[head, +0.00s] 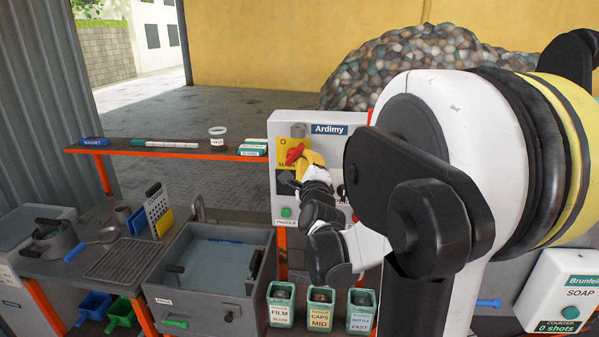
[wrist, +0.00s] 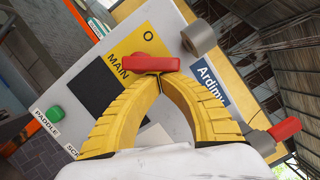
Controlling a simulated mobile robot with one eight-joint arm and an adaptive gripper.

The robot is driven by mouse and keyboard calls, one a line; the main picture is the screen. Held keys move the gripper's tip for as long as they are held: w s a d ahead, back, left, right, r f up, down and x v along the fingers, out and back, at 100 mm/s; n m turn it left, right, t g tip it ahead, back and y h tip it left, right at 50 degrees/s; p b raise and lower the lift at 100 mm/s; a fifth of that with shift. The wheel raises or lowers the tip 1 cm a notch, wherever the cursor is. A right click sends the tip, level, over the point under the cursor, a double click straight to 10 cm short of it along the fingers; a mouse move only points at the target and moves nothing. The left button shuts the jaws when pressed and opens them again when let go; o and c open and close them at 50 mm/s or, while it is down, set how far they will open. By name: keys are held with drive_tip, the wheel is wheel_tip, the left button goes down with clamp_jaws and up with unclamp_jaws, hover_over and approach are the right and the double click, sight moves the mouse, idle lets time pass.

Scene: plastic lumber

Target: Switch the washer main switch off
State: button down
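The white Ardimy control panel (head: 326,118) stands upright beyond the sink; it also fills much of the wrist view (wrist: 75,85). On its yellow plate marked O and MAIN (wrist: 127,45) is the red main switch handle (wrist: 150,63), which shows tilted in the head view (head: 294,154). My gripper (wrist: 160,78) has its yellow fingertips together right at the handle's lower edge. In the head view my gripper (head: 305,160) is just right of the handle. Nothing shows between the fingers. I cannot tell whether the tips touch the handle.
A grey cylinder (wrist: 198,38) sticks out near the plate. A green PADDLE button (wrist: 54,113) and another red handle (wrist: 284,128) are on the panel. The sink (head: 205,255) and an orange-edged shelf (head: 180,150) are left. Labelled bins (head: 320,308) stand below.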

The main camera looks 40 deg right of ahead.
drive_tip(key=shift+r+n+p, duration=0.3)
drive_tip(key=shift+n, duration=0.2)
idle(1.5)
drive_tip(key=shift+f, duration=0.1)
